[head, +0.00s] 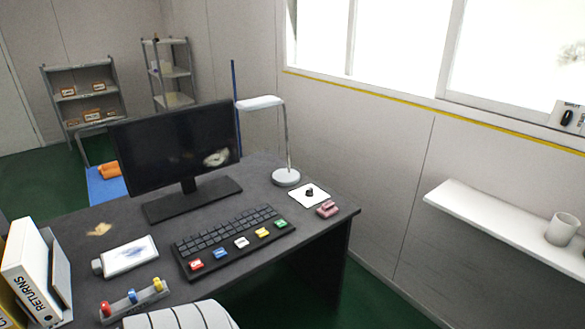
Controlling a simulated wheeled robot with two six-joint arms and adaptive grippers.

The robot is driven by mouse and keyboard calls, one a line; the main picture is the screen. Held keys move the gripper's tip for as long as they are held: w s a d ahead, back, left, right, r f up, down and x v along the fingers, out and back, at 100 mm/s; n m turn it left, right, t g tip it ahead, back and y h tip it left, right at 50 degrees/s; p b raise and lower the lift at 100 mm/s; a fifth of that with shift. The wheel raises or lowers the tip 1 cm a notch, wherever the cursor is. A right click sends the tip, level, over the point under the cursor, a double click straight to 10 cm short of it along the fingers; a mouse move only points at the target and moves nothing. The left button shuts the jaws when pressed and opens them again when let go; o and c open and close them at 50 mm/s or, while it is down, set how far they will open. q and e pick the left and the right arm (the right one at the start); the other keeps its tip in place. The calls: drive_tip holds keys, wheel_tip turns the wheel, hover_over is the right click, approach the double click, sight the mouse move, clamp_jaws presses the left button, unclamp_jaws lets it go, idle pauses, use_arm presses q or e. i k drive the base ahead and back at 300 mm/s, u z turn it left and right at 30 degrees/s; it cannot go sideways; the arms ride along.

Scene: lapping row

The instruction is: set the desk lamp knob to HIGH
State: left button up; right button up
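A white desk lamp (286,177) stands at the back right of the dark desk, with a thin upright stem and a flat head (260,103) reaching left. In front of its base lies a white square plate (318,200) with a small black knob (309,192) on it. The plate's marks and the knob's setting are too small to read. Neither of my grippers shows in this view.
A monitor (175,150) and a keyboard (232,240) with several coloured keys stand left of the knob plate. A pink object (327,209) lies just right of it, near the desk's right edge. A wall shelf (490,223) with a mug (562,229) is further right.

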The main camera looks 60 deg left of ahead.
sight(309, 191)
drive_tip(key=u, duration=0.65)
drive_tip(key=i, duration=0.7)
drive_tip(key=u, duration=0.7)
